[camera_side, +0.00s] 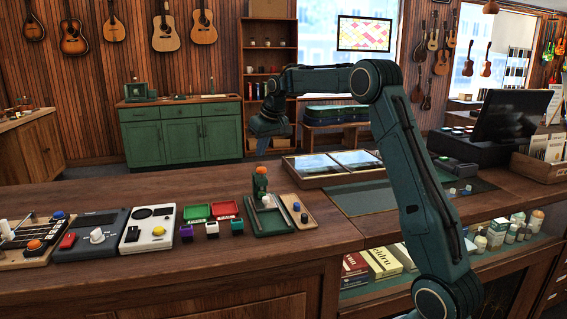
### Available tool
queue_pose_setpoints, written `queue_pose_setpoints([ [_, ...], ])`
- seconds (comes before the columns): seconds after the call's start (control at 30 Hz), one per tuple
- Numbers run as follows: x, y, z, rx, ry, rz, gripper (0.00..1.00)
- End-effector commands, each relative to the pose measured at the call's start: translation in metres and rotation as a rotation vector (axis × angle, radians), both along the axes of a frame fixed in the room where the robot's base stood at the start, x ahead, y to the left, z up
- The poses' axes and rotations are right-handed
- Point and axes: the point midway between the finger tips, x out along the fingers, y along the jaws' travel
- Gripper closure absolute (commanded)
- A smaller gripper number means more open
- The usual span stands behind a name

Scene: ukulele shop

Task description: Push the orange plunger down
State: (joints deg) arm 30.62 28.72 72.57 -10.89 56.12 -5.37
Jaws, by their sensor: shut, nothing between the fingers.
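An orange plunger cap (261,169) sits on top of a dark green upright block (260,184). The block stands at the back of a green base (268,225) on the wooden counter. My gripper (262,150) points down and appears just above the orange cap, with a small gap in the picture. Its fingers are small and dark here, and they look closed and empty. A second orange part, a dome (34,245), is on a wooden board at the far left.
The counter (190,275) holds a white panel with a yellow button (147,229), a grey panel with a white knob (90,235), red and green trays (224,210), small coloured blocks and a wooden strip (295,210). A glass-topped case (333,163) lies behind. The front counter edge is clear.

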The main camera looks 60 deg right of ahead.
Motion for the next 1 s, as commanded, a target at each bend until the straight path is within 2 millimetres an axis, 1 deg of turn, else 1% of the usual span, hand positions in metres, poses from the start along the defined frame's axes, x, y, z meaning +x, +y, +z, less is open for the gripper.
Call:
queue_pose_setpoints([
  [0.5,0.000,0.000,0.028,-0.001,-0.002,0.000,1.00],
  [1.0,0.000,0.000,0.031,-0.001,-0.001,0.000,1.00],
])
